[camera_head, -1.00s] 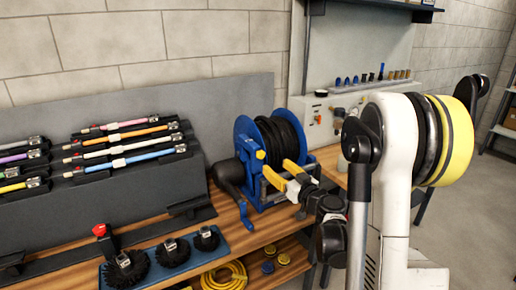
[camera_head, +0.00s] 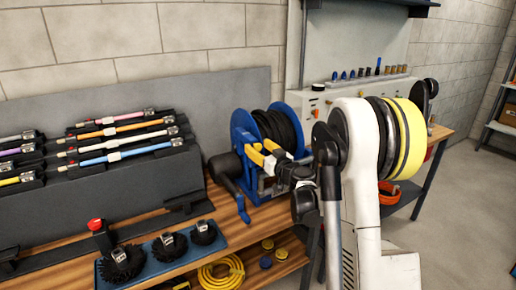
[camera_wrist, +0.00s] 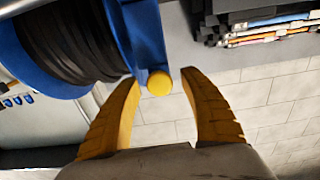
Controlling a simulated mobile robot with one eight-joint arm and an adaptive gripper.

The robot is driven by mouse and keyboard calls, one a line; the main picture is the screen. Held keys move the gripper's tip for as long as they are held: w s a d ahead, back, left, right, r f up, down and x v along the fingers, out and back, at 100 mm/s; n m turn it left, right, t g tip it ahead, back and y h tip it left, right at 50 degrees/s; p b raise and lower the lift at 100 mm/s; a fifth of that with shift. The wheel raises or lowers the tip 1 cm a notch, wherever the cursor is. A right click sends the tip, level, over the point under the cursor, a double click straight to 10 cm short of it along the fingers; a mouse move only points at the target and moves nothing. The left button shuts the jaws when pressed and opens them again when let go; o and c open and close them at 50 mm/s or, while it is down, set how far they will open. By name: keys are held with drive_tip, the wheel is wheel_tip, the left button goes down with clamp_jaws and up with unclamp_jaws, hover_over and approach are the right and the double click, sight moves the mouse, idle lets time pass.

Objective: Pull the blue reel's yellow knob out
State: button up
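The blue reel (camera_head: 242,128) with black hose wound on it stands on the wooden bench in the head view. In the wrist view its blue frame (camera_wrist: 143,38) comes down from the top, with the round yellow knob (camera_wrist: 159,83) at its end. My gripper (camera_head: 261,153) has yellow fingers and is at the reel's upper front in the head view. In the wrist view my gripper (camera_wrist: 160,76) is open, a fingertip on each side of the knob, with small gaps showing. In the head view the knob cannot be told apart from the fingers.
The reel's dark crank (camera_head: 228,172) hangs at its left front. A blue tray (camera_head: 163,255) with several black brushes lies at the bench front. A rack of coloured rods (camera_head: 110,140) stands at left. A white control box (camera_head: 312,104) is behind the reel.

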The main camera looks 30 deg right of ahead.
clamp_jaws()
drive_tip(key=shift+s, duration=1.2)
unclamp_jaws()
drive_tip(key=shift+s, duration=0.1)
drive_tip(key=s, duration=1.2)
drive_tip(key=shift+d, duration=0.25)
